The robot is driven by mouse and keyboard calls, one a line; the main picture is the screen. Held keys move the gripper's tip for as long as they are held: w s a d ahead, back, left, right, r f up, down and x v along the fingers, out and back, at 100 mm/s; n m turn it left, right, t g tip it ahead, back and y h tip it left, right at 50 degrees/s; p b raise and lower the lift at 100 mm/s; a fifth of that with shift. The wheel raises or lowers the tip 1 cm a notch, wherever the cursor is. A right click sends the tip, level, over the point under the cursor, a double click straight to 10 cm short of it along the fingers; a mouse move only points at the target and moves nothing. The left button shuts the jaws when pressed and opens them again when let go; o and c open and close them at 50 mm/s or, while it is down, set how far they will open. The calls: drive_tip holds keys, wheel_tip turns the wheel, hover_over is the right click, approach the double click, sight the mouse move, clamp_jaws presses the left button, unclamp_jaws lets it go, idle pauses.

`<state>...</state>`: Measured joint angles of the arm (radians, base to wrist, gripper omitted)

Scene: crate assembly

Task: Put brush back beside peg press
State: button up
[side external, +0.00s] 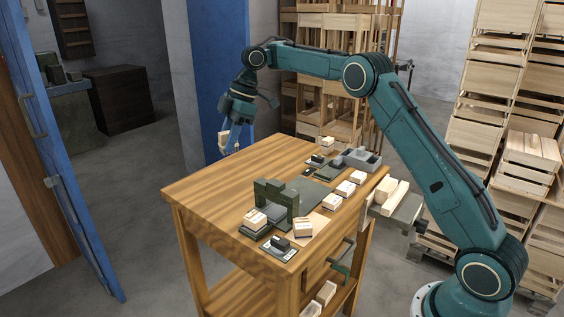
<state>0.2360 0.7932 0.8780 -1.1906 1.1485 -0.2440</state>
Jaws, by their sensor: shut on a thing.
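My gripper (231,149) points down at the far left edge of the wooden table. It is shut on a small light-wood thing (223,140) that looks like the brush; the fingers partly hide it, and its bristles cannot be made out. Whether it touches the table is not clear. The peg press (276,193) appears to be the dark green arch-shaped frame near the table's front, well apart from my gripper. A small light-wood crate (255,219) sits at its front left, and another (303,229) at its right.
Several small wooden blocks or crates, dark green plates (311,190) and a grey tray (361,159) line the table's right side. The table's left part (215,187) is bare. A grey side shelf (405,209) holds wooden pieces. A blue post (215,60) stands behind my gripper.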

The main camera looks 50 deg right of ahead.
drive_tip(key=shift+s+d+f, duration=0.1)
drive_tip(key=shift+f, duration=1.05)
hover_over(231, 214)
drive_tip(key=d, duration=0.1)
drive_tip(key=f, duration=1.2)
drive_tip(key=shift+s+d+f, duration=0.15)
drive_tip(key=shift+s+f, duration=0.2)
drive_tip(key=shift+f, duration=0.05)
drive_tip(key=shift+f, duration=2.15)
drive_tip(key=shift+f, duration=0.15)
drive_tip(key=o, duration=0.9)
drive_tip(key=shift+o, duration=0.2)
